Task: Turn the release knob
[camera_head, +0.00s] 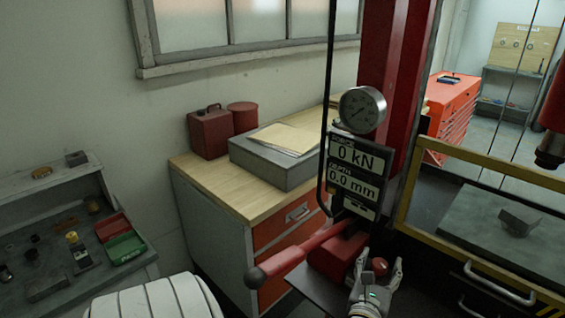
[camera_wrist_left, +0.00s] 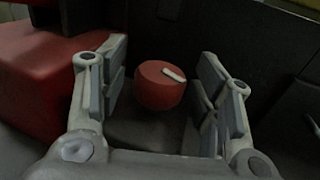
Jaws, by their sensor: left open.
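The release knob (camera_wrist_left: 160,86) is a small round red knob with a white mark on its top, seen in the left wrist view. It also shows in the head view (camera_head: 380,265), beside the red pump body (camera_head: 338,254). My left gripper (camera_head: 378,276) is open, with one finger on each side of the knob. In the left wrist view the left gripper (camera_wrist_left: 160,92) shows gaps between both finger pads and the knob. The knob's lower part is dark and hard to make out. My right gripper is not in view.
A red pump lever (camera_head: 300,254) sticks out to the left of the pump body. A gauge (camera_head: 361,109) and a display (camera_head: 354,172) reading 0 kN and 0.0 mm stand above. A yellow-framed guard (camera_head: 480,168) is at the right, and a wooden-topped cabinet (camera_head: 240,198) is behind.

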